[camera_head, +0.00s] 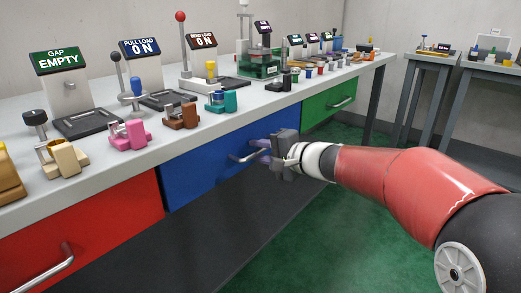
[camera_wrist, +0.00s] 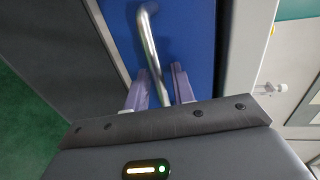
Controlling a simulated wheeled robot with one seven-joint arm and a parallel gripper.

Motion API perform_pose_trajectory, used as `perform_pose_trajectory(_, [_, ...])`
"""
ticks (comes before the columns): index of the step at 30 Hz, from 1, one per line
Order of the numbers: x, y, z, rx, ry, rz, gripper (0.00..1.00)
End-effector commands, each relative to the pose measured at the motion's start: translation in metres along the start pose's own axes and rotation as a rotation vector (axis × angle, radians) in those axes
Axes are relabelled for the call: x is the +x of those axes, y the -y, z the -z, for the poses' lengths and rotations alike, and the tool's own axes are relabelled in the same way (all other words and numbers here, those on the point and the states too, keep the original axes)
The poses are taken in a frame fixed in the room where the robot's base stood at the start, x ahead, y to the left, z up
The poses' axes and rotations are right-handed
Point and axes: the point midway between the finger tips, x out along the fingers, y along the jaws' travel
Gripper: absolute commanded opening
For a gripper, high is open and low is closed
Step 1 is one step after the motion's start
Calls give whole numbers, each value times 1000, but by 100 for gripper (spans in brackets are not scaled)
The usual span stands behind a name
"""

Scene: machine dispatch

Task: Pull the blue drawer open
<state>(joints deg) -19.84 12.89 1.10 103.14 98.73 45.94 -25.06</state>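The blue drawer (camera_head: 200,165) sits under the bench between a red and a green drawer, and its front looks flush with theirs. Its silver bar handle (camera_head: 238,159) shows in front of the blue face. My gripper (camera_head: 262,150) is at the right part of this handle. In the wrist view the blue drawer front (camera_wrist: 190,30) fills the top middle, and the handle (camera_wrist: 149,45) runs down between the two purple fingers of my gripper (camera_wrist: 160,84). The fingers stand apart, one on each side of the bar, with visible gaps. The handle's lower end is hidden behind the gripper body.
The red drawer (camera_head: 100,235) with its own handle is at the left, the green drawer (camera_head: 325,103) at the right. The grey bench top (camera_head: 155,155) above carries fixtures, signs and small coloured parts. The green floor (camera_head: 310,225) before the drawers looks clear.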

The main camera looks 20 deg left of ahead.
Motion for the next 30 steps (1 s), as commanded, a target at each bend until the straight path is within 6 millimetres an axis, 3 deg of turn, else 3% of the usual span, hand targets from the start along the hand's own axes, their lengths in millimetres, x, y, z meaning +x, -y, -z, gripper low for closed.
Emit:
perform_pose_trajectory(7, [1,0,0,-1,0,0,24])
perform_pose_trajectory(13, [0,0,0,0,0,0,0])
perform_pose_trajectory(24, [-2,-1,0,0,-1,0,0])
perform_pose_trajectory(30, [-20,-8,0,-2,-3,0,0])
